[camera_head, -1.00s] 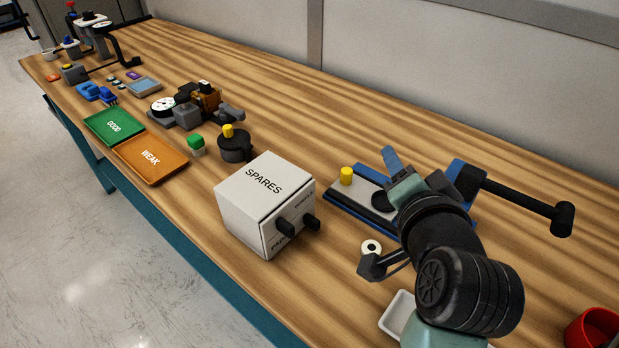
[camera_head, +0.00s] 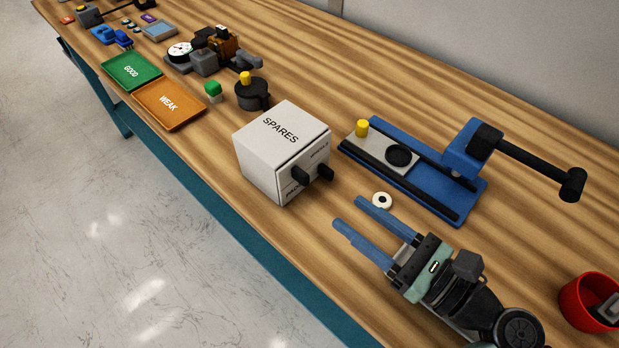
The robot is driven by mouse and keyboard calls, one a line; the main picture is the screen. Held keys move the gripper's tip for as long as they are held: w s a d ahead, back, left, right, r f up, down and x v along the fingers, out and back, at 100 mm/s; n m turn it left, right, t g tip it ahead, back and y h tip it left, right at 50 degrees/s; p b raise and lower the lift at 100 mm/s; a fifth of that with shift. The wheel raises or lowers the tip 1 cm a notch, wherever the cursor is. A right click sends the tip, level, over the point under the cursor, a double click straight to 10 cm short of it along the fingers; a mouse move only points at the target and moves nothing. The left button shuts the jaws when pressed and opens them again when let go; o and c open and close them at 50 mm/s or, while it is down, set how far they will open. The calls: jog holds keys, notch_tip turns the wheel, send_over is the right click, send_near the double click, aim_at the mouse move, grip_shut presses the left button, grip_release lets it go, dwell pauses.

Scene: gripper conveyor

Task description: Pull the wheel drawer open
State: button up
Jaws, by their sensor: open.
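The white SPARES box (camera_head: 268,150) stands on the workbench near its front edge. Its right face carries drawer fronts with two black knobs, one upper right (camera_head: 325,173) and one lower left (camera_head: 301,175). Small labels on that face are partly hidden; the upper one appears to read WHEELS. Both drawers look shut. My gripper (camera_head: 347,212) is open and empty, to the lower right of the box, its blue fingers pointing toward the box and apart from the knobs.
A small white ring (camera_head: 382,201) lies just beyond my fingers. A blue press fixture (camera_head: 430,172) with a black lever stands behind it. A red cup (camera_head: 590,302) is at the right. Green GOOD (camera_head: 131,71) and orange WEAK (camera_head: 170,105) trays lie left of the box.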

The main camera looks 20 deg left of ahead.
aim_at(308, 181)
jog(key=x, duration=1)
jog(key=shift+b, duration=0.3)
grip_shut()
dwell(0.9)
